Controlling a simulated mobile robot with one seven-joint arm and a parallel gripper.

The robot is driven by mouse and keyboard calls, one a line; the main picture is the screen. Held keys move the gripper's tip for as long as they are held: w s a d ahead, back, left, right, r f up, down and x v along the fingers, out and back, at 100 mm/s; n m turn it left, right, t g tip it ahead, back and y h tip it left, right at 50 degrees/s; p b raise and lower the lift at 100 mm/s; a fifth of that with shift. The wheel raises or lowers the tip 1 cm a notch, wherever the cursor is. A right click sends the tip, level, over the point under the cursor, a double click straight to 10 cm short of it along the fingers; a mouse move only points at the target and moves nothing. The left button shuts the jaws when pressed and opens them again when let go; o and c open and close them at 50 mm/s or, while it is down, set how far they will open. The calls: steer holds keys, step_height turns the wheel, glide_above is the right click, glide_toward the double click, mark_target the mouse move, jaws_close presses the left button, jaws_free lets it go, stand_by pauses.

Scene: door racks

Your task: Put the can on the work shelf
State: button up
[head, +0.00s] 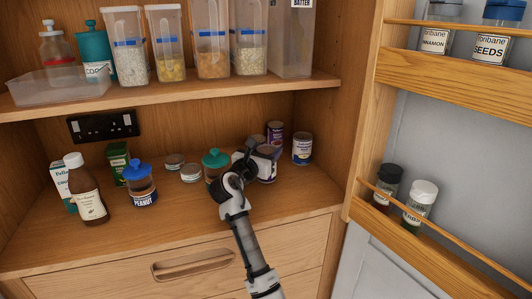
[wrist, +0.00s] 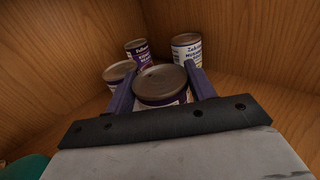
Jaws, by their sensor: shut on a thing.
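In the wrist view, a can (wrist: 162,84) with a brown-grey lid and a pale label sits between the two fingers of my gripper (wrist: 158,80), which is shut on it. In the head view my gripper (head: 257,160) is over the back right of the lower wooden shelf (head: 190,232), low among several cans. My wrist hides much of the held can there, so I cannot tell whether its base touches the shelf.
A purple can (head: 275,132) and a white-and-blue can (head: 302,149) stand close behind and right. A teal-lidded jar (head: 215,160) is just left. Two low tins (head: 190,173), a peanut jar (head: 140,186) and a brown bottle (head: 86,192) stand farther left. The shelf's front is clear.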

steer(key=shift+f, duration=0.3)
steer(key=o, duration=1.3)
steer(key=shift+f, duration=0.15)
steer(key=shift+c, duration=0.2)
steer(key=shift+r, duration=0.2)
steer(key=b+v, duration=0.2)
steer(key=v, duration=1)
